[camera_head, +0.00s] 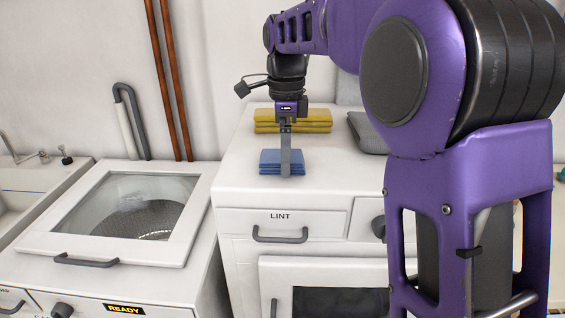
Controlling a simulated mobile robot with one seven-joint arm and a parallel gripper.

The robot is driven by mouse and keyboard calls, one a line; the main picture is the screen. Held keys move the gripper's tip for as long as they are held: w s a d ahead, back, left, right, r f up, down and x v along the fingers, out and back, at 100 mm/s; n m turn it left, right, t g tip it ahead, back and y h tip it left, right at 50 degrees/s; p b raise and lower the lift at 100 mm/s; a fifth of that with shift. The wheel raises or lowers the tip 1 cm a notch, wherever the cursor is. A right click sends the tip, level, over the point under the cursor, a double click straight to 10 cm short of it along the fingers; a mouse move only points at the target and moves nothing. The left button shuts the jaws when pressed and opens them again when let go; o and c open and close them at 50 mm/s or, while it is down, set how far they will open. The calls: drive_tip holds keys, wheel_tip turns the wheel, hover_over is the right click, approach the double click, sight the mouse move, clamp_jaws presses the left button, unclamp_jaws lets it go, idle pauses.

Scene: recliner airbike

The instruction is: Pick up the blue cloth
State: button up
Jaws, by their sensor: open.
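The blue cloth (270,159) is a small folded stack lying on the white top of the dryer.
A folded yellow cloth stack (293,121) lies behind the blue cloth, with a grey folded item (366,134) to its right. The dryer top (232,160) is clear left of the cloth. A washer with a glass lid (135,200) stands left, beside a sink (30,186).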

drive_tip(key=c, duration=1.1)
drive_tip(key=shift+r, duration=0.15)
wheel_tip(320, 180, up, 10)
drive_tip(key=shift+f+p, duration=0.1)
drive_tip(key=shift+p, duration=1.05)
drive_tip(key=o, duration=0.6)
drive_tip(key=c, duration=0.4)
drive_tip(key=shift+c, duration=0.4)
